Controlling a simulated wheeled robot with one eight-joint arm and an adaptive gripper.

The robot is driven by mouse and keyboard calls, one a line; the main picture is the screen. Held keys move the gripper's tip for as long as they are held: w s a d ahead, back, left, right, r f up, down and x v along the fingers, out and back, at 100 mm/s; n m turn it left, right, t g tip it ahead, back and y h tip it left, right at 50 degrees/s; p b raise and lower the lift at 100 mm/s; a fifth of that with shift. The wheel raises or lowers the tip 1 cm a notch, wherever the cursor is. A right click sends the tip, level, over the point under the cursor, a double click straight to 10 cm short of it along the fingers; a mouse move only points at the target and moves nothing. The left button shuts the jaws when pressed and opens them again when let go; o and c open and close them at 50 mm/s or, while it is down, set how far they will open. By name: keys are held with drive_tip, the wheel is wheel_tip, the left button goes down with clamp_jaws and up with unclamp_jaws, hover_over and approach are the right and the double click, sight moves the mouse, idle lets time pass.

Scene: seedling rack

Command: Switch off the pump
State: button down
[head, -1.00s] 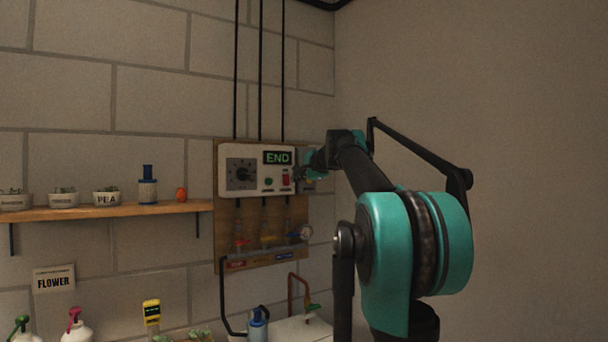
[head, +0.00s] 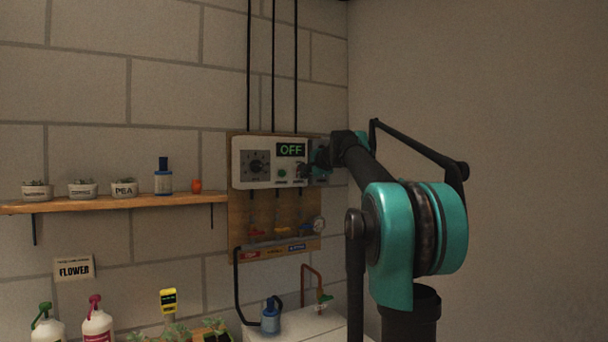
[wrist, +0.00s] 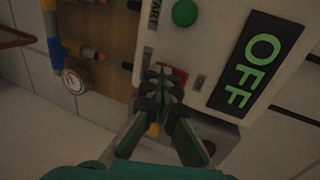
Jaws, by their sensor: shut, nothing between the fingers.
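The pump's white control box (head: 240,176) is mounted on a wooden board on the wall. Its display (head: 291,150) reads OFF in green, and the same display (wrist: 250,66) shows large in the wrist view. A dial (head: 255,166) and a green button (head: 283,172) are on its face; the green button (wrist: 185,13) is beside a START label in the wrist view. My gripper (wrist: 171,78) is shut and empty, with its fingertips at the box face beside a small red part (wrist: 198,82). Whether they touch is unclear. The fingers hide part of the face.
Below the box are coloured valves and a gauge (wrist: 74,80). A wooden shelf (head: 110,206) with small pots is to the left.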

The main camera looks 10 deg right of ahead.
drive_tip(key=shift+r, duration=0.1)
drive_tip(key=shift+r, duration=0.7)
drive_tip(key=v, duration=1.4)
drive_tip(key=shift+s+d+f, duration=0.1)
drive_tip(key=shift+s+f, duration=0.2)
drive_tip(key=shift+f, duration=0.35)
